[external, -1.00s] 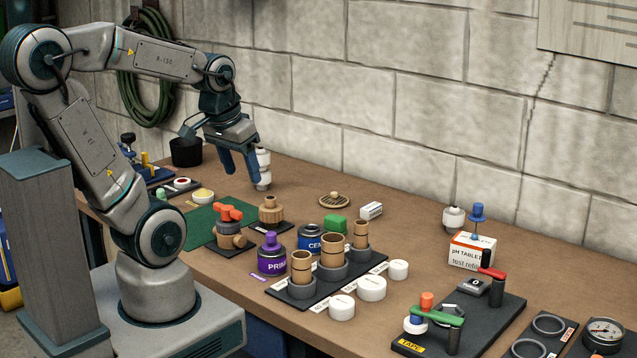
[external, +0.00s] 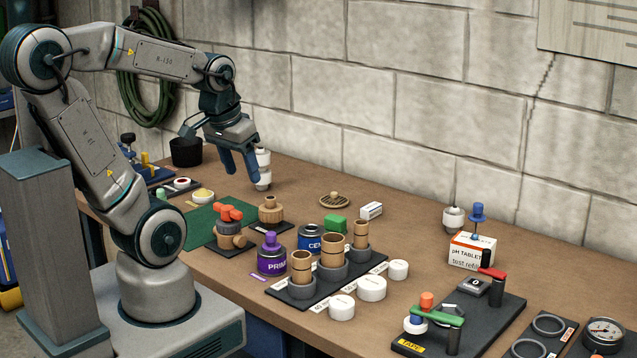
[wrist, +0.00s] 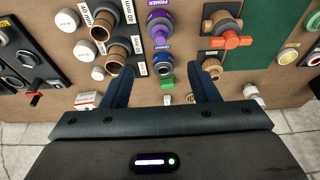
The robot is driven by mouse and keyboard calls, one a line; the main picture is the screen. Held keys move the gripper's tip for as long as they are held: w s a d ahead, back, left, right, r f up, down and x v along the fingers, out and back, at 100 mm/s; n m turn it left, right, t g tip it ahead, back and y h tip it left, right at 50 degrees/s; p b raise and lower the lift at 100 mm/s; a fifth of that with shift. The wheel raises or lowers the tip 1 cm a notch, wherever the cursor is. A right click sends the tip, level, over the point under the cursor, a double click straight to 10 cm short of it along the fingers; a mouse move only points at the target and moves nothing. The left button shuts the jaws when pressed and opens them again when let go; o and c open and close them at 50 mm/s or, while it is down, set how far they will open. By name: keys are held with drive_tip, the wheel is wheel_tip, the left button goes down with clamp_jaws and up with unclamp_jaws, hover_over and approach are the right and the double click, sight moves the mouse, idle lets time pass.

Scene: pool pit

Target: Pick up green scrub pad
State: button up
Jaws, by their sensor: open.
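The green scrub pad (external: 335,224) is a small green block lying on the brown bench, just behind the blue CEMENT can (external: 311,239) and left of a small white box. It also shows in the wrist view (wrist: 167,83), between and slightly beyond the fingertips' line. My gripper (external: 247,178) hangs over the back of the bench, left of the pad and above the bench surface. In the wrist view my gripper (wrist: 166,72) has its two blue fingers spread apart with nothing between them.
A white pump-like bottle (external: 264,170) stands right by my fingers. A black rack (external: 325,291) with brown pipe pieces and the purple PRIMER can (external: 271,255) stand in front of the pad. A round wooden-looking disc (external: 334,202) lies behind it. The bench behind is mostly clear.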

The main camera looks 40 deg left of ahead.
drive_tip(key=n+g+b, duration=0.3)
drive_tip(key=n+b, duration=0.7)
drive_tip(key=n, duration=0.9)
hover_over(336, 218)
wheel_tip(336, 218, down, 9)
wheel_tip(336, 218, down, 8)
drive_tip(key=shift+w+f+b, duration=0.15)
drive_tip(key=shift+b, duration=0.2)
drive_tip(key=shift+a+f, duration=0.1)
drive_tip(key=shift+f, duration=2.5)
drive_tip(key=c, duration=1)
